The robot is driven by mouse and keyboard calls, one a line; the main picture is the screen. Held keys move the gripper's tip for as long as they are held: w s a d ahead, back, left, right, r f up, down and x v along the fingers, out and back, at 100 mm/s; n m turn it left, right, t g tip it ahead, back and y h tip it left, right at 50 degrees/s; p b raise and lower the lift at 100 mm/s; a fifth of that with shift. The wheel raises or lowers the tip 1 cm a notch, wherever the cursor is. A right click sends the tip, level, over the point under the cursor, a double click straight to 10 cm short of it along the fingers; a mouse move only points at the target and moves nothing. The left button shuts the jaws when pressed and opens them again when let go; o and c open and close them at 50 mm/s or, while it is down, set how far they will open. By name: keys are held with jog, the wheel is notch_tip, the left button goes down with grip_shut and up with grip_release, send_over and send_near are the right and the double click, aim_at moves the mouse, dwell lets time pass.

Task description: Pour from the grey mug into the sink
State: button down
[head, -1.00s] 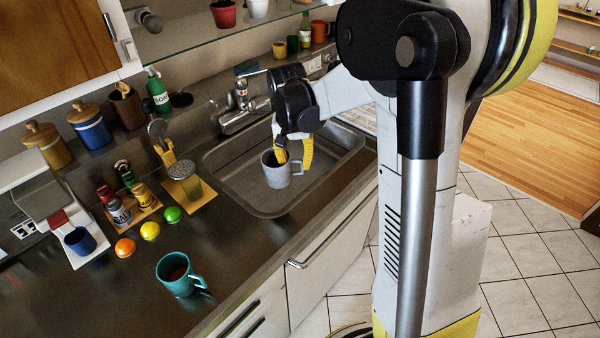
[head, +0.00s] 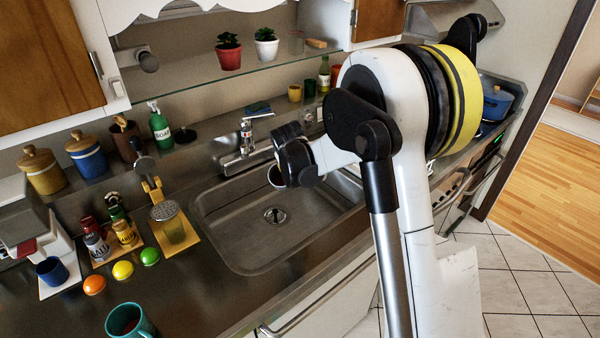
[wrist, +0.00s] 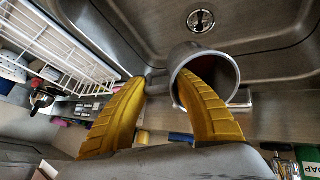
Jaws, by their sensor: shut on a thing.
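The grey mug (wrist: 173,66) is between the yellow fingers of my gripper (wrist: 161,78) in the wrist view. Its round mouth faces the camera, with dark reddish-brown inside. One finger crosses the mouth and the handle lies between the fingers. In the head view my gripper (head: 293,163) is over the back part of the steel sink (head: 238,222), near the tap. There only a bit of the mug's rim (head: 273,177) shows; the rest is hidden behind the gripper, and its tilt is unclear. The sink's drain (wrist: 200,20) shows beyond the mug in the wrist view.
The tap (head: 246,142) stands behind the sink, close to my gripper. A glass shelf with potted plants (head: 229,52) hangs above. The sink floor looks clear.

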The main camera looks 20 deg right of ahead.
jog(key=shift+s+a+f+t+b, duration=0.15)
jog(key=shift+s+a+t+b, duration=0.15)
jog(key=shift+s+t+b, duration=0.15)
jog(key=t+b, duration=0.1)
jog(key=s+t+h+b, duration=0.1)
jog(key=b, duration=0.1)
jog(key=s+a+t+h+b, duration=0.1)
jog(key=t, duration=0.1)
jog(key=shift+s+r, duration=0.2)
jog(key=shift+r, duration=0.05)
jog(key=shift+b, duration=0.35)
jog(key=shift+s+a+r+t+h+b, duration=0.15)
jog(key=shift+s+r+t+h+b, duration=0.2)
jog(key=shift+t+b, duration=0.55)
jog(key=shift+s+a+r+t+h+b, duration=0.15)
jog(key=shift+s+r+t+h+b, duration=0.2)
jog(key=shift+b, duration=1)
jog(key=shift+s+a+r+t+h+b, duration=0.2)
jog(key=shift+t+b, duration=0.25)
jog(key=shift+b, duration=0.6)
jog(key=shift+s+a+f+t+h+b, duration=0.1)
jog(key=shift+s+t+h+b, duration=0.3)
jog(key=shift+b, duration=0.6)
jog(key=shift+s+a+r+t+h+b, duration=0.1)
jog(key=shift+t+h+b, duration=0.1)
jog(key=shift+t+b, duration=0.6)
jog(key=shift+b, duration=0.4)
jog(key=shift+r, duration=0.1)
